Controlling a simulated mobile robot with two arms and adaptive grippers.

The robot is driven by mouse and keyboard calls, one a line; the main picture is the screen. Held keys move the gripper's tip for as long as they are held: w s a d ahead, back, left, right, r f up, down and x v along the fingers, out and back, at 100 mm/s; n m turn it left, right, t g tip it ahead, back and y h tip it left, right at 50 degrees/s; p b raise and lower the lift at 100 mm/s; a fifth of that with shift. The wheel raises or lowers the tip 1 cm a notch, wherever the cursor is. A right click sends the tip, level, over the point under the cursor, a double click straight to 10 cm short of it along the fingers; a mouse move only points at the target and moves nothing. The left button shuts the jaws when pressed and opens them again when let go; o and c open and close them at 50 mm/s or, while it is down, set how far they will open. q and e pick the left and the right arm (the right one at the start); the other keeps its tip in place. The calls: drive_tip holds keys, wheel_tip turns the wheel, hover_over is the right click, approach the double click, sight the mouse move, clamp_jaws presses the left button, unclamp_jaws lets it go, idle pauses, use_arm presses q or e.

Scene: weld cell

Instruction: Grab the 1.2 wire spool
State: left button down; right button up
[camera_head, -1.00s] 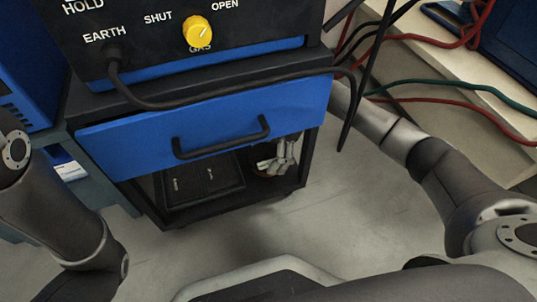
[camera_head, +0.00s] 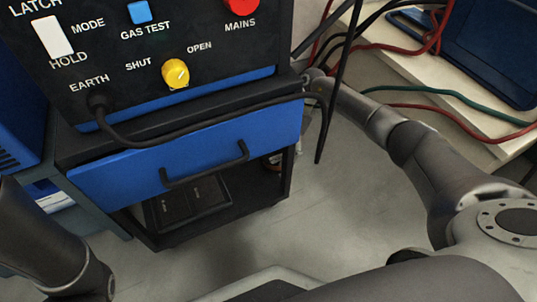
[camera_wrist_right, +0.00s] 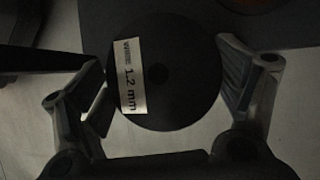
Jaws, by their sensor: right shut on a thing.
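The 1.2 wire spool (camera_wrist_right: 185,80) is a dark round disc with a pale "1.2 mm" label, seen face-on in the right wrist view. My right gripper (camera_wrist_right: 163,76) has one finger on each side of the spool and is shut on it. In the head view my right arm reaches behind the cart's right side. The gripper and spool are mostly hidden there by the blue drawer and frame. My left arm shows at the lower left of the head view, but its gripper is out of frame.
The black cart has a blue drawer (camera_head: 200,160) with a bar handle and a lower shelf with a dark tray (camera_head: 188,203). Black cables (camera_head: 330,90) hang beside my right arm. A pale bench (camera_head: 440,125) with red and green cables stands at right. Grey floor is clear in front.

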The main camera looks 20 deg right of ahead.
drive_tip(key=w+d, duration=0.2)
drive_tip(key=d, duration=0.5)
drive_tip(key=shift+w+r, duration=0.15)
drive_tip(key=shift+w, duration=0.15)
